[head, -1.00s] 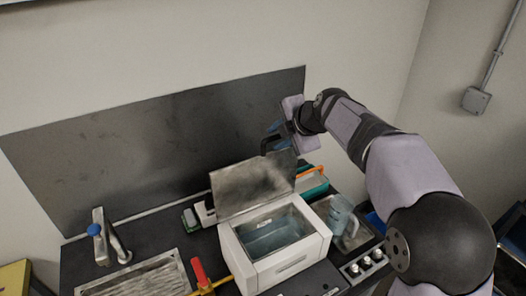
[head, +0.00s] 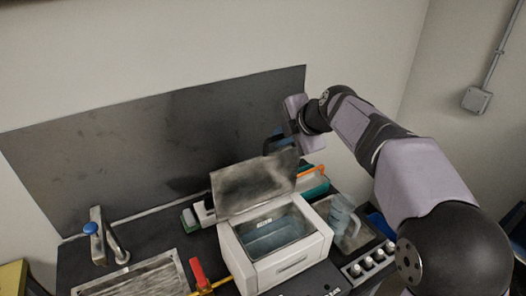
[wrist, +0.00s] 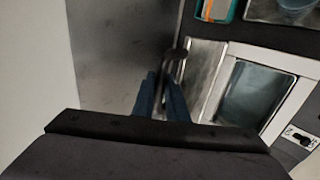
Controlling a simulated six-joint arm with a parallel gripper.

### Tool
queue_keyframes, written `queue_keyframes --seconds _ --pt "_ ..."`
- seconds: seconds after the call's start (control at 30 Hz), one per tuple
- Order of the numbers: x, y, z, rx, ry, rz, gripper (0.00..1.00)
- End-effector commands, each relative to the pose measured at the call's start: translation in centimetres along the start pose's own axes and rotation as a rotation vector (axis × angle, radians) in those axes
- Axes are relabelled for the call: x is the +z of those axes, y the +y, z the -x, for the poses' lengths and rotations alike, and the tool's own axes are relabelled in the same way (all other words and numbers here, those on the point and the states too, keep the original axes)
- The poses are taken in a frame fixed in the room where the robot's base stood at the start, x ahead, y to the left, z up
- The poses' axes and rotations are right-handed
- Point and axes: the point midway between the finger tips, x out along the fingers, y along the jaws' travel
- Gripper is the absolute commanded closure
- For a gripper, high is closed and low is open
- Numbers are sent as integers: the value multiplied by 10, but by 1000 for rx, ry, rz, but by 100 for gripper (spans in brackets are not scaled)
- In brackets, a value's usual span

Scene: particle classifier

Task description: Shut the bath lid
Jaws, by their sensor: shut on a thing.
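The white bath (head: 284,268) stands on the dark worktop, with its basin (head: 274,232) uncovered. Its grey metal lid (head: 250,186) stands raised at the back of the bath. A black handle (wrist: 180,54) shows at the lid's edge in the wrist view, where the lid (wrist: 201,75) looks narrow beside the basin (wrist: 250,93). My gripper (head: 277,141) is at the lid's upper right corner. Its blue fingers (wrist: 164,92) are shut on the handle; the exact contact is partly hidden.
A tap (head: 107,237) and sink (head: 135,277) are at the left. A red-handled tool (head: 199,274) lies left of the bath. A clear jug (head: 343,214) and a teal box with an orange handle (head: 313,182) stand at the right. A dark panel (head: 150,145) rises behind.

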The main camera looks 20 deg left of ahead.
Motion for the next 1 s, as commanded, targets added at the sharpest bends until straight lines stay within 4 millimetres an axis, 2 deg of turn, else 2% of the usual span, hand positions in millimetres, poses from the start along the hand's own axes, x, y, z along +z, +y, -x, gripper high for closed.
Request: queue_keyframes --seconds 0.03,0.3,1.0 --pt "0 -6 -1 -3 -1 1 98" --pt "0 -15 8 -5 0 2 98" --pt "0 -23 14 -5 0 2 98"
